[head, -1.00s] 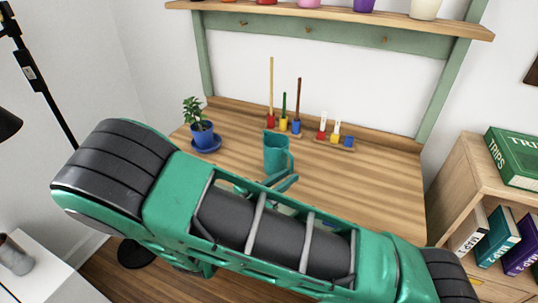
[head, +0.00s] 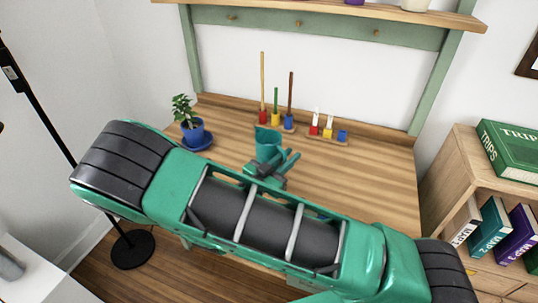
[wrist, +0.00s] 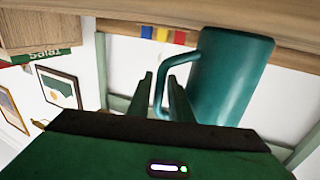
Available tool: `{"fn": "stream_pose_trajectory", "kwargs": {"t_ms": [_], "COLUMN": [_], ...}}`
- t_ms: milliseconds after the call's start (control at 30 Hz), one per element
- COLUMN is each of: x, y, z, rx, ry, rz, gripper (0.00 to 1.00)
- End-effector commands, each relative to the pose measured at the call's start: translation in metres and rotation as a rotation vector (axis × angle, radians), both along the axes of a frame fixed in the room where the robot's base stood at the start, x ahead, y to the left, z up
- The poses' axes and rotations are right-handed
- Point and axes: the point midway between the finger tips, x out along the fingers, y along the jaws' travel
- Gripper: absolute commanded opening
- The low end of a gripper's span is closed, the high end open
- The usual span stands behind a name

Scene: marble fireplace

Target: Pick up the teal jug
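The teal jug (head: 267,145) stands upright on the wooden desk, in front of the row of small coloured blocks. My gripper (head: 283,163) is at the jug's right front, and part of it hides the jug's lower side in the head view. In the wrist view, which is turned over, the jug (wrist: 232,78) is close on the right, its handle pointing left toward my fingers. My gripper (wrist: 161,92) is open there, with the handle showing between its two fingers. I cannot tell whether either finger touches the handle.
A potted plant in a blue pot (head: 194,134) stands on the desk left of the jug. Blocks with upright sticks (head: 276,119) line the desk's back. The desk (head: 370,185) is clear to the right. A bookshelf (head: 455,165) stands at the right.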

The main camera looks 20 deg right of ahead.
Motion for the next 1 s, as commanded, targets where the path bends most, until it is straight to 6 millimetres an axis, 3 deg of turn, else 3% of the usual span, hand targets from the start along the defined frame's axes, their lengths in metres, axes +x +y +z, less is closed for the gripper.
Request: {"fn": "stream_pose_trajectory", "kwargs": {"t_ms": [133, 400, 500, 867, 1000], "x": [0.007, 0.009, 0.009, 0.009, 0.009], "y": [-0.011, -0.013, -0.013, -0.013, -0.013], "z": [0.000, 0.000, 0.000, 0.002, 0.012], "rx": [0.000, 0.001, 0.001, 0.001, 0.002], "ry": [0.001, 0.001, 0.001, -0.001, -0.002], "rz": [0.000, 0.001, 0.001, 0.000, 0.000], "gripper": [0.18, 0.18, 0.00, 0.00, 0.00]}}
